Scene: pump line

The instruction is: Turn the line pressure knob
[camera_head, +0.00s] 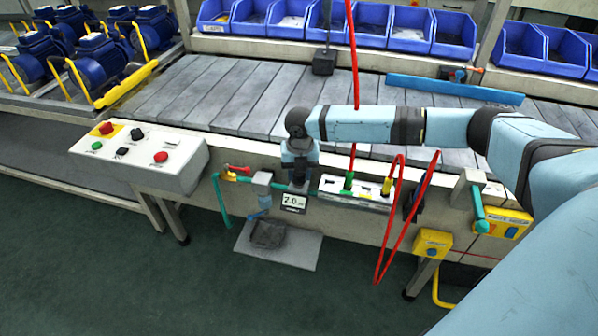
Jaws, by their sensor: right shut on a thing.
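My right arm reaches in from the right, and its gripper (299,178) points down at the front edge of the conveyor. It is shut on the line pressure knob, just above a small display (293,202) that reads 2.0. The knob is mostly hidden by the dark fingers, so its angle cannot be told. My left gripper is not in view.
A control box (140,165) with buttons stands to the left. A valve with a red handle (237,169) and a filter bowl (263,195) sit close left of the gripper. Red hoses (391,230) hang to its right. Blue bins (390,28) line the back.

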